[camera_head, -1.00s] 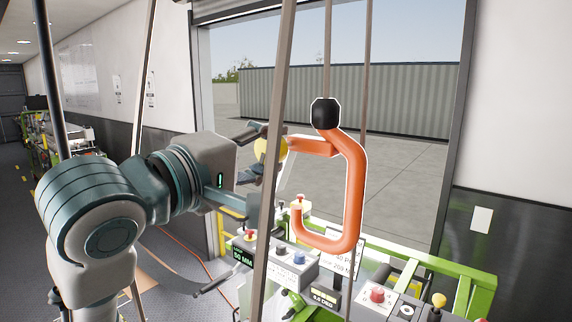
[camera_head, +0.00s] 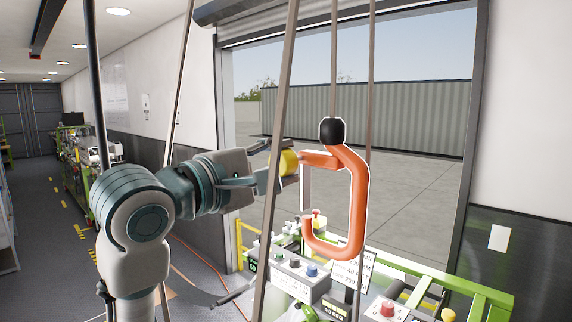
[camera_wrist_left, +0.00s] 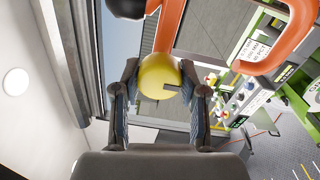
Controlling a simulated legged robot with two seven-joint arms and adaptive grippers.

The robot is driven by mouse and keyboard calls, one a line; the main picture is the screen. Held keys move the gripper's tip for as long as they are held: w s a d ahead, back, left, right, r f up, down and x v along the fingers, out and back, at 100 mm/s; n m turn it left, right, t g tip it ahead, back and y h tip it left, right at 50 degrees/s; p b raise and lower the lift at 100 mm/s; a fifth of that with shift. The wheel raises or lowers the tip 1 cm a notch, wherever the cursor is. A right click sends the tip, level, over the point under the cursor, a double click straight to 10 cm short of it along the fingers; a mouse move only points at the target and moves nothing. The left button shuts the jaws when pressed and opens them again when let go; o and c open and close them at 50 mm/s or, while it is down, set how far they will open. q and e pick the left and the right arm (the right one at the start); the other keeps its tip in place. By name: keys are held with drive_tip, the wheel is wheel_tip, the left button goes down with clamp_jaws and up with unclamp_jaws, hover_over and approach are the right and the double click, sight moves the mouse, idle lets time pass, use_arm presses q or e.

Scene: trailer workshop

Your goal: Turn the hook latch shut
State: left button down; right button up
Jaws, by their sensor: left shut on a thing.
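The orange hook (camera_head: 352,200) hangs in the middle of the head view, below a black ball (camera_head: 332,131) on a thin cable. Its open side faces left. A yellow round knob (camera_head: 289,162) sits at the left end of the hook's upper arm, by the latch. My left gripper (camera_head: 278,160) comes in from the left and is shut on the yellow knob. In the left wrist view the yellow knob (camera_wrist_left: 159,80) lies between the two fingers, with the orange hook (camera_wrist_left: 289,42) beyond it. A pale latch bar (camera_head: 305,190) runs down toward the hook's tip. My right gripper is out of view.
A green-framed bench (camera_head: 440,270) with a grey control box (camera_head: 297,275), buttons and signs stands below the hook. Several thin vertical straps or poles (camera_head: 277,140) cross the view near my left arm. An open doorway lies behind.

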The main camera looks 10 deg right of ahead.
use_arm(q)
drive_tip(key=c, duration=0.7)
unclamp_jaws()
drive_tip(key=shift+w+a+f, duration=0.1)
drive_tip(key=shift+w+f, duration=0.15)
drive_tip(key=shift+o, duration=0.4)
drive_tip(key=shift+w+a, duration=0.15)
drive_tip(key=shift+w, duration=0.05)
drive_tip(key=shift+s+r, duration=0.1)
drive_tip(key=shift+s+a, duration=0.2)
drive_tip(key=shift+s, duration=0.05)
drive_tip(key=v, duration=1.1)
drive_tip(key=shift+a, duration=0.35)
drive_tip(key=shift+w, duration=0.1)
